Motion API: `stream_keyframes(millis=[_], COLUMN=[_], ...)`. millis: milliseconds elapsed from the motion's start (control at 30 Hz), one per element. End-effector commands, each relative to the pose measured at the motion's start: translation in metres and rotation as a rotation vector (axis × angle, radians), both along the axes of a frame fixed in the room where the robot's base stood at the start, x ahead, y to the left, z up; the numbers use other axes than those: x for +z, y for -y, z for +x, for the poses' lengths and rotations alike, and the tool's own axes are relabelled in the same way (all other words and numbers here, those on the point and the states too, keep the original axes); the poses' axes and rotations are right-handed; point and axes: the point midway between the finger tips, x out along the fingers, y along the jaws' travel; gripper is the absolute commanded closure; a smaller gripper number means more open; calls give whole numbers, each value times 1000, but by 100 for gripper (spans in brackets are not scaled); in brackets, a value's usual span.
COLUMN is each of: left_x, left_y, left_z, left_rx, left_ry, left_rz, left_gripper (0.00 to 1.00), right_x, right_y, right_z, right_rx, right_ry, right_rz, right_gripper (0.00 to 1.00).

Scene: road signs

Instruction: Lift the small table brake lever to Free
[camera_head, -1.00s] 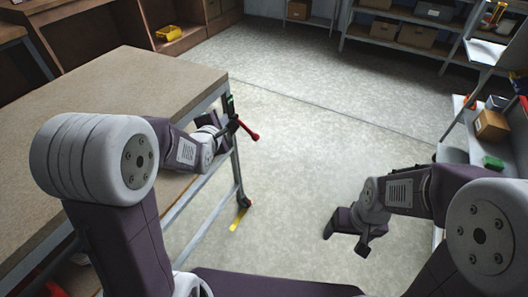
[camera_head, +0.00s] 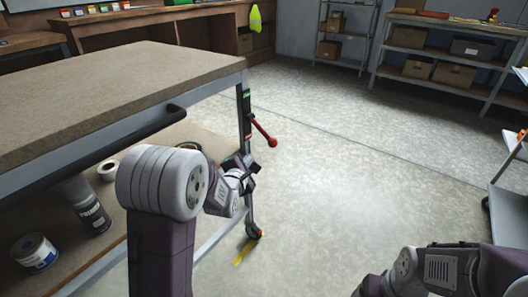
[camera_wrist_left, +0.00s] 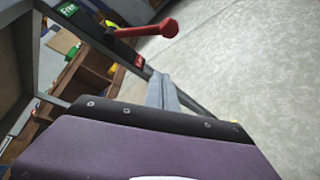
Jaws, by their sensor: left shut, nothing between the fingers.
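The brake lever (camera_head: 262,130) is a red rod with a round red knob, on a dark upright plate at the small table's (camera_head: 120,95) right front leg. It slants down and outward to the right. The plate has a green label (camera_head: 246,94) above and a red label (camera_head: 248,137) below. In the left wrist view the lever (camera_wrist_left: 145,30) stands out between the green "Free" label (camera_wrist_left: 68,9) and the red label (camera_wrist_left: 139,61). My left gripper (camera_head: 252,170) is shut and empty, below the lever and apart from it. My right gripper (camera_head: 370,286) is partly cut off at the bottom edge.
A dark handrail (camera_head: 120,133) runs along the table's front edge. Its lower shelf holds a can (camera_head: 36,252), a dark bottle (camera_head: 88,205) and tape rolls. A caster (camera_head: 254,231) stands by a yellow floor mark. Open floor lies to the right, with shelving (camera_head: 450,65) behind.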

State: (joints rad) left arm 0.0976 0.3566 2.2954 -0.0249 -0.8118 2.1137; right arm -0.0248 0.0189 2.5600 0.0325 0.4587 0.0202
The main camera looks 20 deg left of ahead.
Motion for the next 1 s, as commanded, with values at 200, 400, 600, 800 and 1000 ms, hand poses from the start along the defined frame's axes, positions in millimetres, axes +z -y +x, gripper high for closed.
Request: stream_keyframes(millis=[200, 400, 600, 800, 1000], left_x=[-5, -18, -30, -13, -5], left_y=[-1, -3, -7, 15, 25], left_z=[10, 48, 90, 93, 91], left_rx=[-1, -1, -1, -3, -1], left_ry=[1, 1, 2, 3, 1], left_rz=[0, 0, 1, -1, 0], left_gripper=[100, 100, 100, 100, 100], right_x=[-5, -21, -37, -46, -47], right_y=[0, 0, 0, 0, 0], right_z=[0, 0, 0, 0, 0], right_rx=[0, 0, 0, 0, 0], right_ry=[0, 0, 0, 0, 0], right_rz=[0, 0, 0, 0, 0], right_gripper=[19, 19, 19, 19, 19])
